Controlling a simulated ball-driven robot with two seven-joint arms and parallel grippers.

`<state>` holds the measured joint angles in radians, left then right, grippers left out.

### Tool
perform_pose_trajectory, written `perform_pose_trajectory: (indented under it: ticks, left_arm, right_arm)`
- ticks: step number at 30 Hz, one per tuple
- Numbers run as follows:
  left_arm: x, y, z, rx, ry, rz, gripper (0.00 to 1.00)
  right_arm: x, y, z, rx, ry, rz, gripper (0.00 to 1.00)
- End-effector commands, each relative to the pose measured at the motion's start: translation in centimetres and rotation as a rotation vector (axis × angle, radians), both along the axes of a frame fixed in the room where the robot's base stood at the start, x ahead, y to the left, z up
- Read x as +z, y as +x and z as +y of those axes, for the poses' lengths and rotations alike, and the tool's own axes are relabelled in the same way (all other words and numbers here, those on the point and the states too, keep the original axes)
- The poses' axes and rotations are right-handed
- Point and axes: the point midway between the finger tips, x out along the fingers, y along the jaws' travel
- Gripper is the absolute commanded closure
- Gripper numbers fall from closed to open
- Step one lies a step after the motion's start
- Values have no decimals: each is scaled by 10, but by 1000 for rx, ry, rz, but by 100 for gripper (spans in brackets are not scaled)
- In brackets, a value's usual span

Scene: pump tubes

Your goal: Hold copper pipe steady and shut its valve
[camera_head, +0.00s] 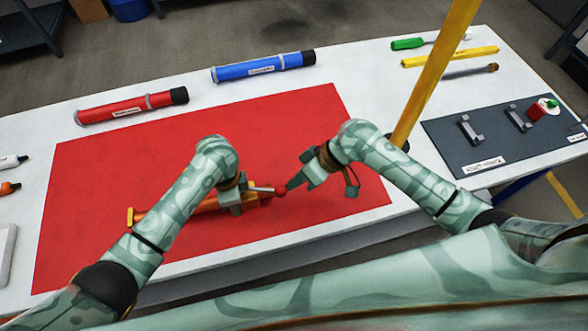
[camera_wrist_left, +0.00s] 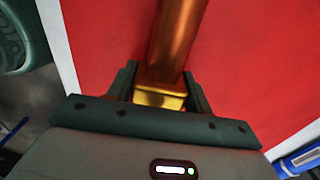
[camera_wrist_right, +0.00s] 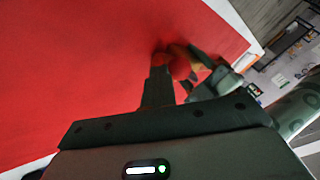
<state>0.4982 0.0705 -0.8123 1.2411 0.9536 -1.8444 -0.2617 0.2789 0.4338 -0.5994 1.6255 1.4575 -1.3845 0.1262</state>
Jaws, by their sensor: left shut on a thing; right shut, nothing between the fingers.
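The copper pipe (camera_head: 205,205) lies along the front of the red mat (camera_head: 110,170), with an orange-yellow end piece at its left. My left gripper (camera_head: 235,203) is shut around the pipe near its right end. In the left wrist view the fingers sit on both sides of a brass section (camera_wrist_left: 160,98) of the copper pipe (camera_wrist_left: 178,40). In the right wrist view the fingers partly hide the knob (camera_wrist_right: 180,67); contact is unclear.
A red tube (camera_head: 130,108) and a blue tube (camera_head: 262,67) lie behind the mat. A yellow pole (camera_head: 430,75) rises behind my right arm. A dark tray (camera_head: 460,130) with grey brackets and a red part is at right. The mat's middle is clear.

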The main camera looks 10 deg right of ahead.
Motion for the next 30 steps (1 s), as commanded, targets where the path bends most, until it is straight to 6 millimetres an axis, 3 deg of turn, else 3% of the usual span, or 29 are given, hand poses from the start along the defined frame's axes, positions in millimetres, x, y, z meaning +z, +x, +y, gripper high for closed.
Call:
perform_pose_trajectory:
  ticks: [6,17,27,30]
  left_arm:
    - [1,1,-1,1,-2,-2,94]
    - [1,1,-1,1,-3,-2,94]
    - [1,1,-1,1,-3,-2,94]
    - [1,1,-1,1,-3,-2,94]
  right_arm:
    - [-1,-30,9,-197,3,4,100]
    - [1,-67,35,-526,11,5,100]
    - [1,-91,65,-544,9,2,100]
    - [1,-90,64,-543,6,0,100]
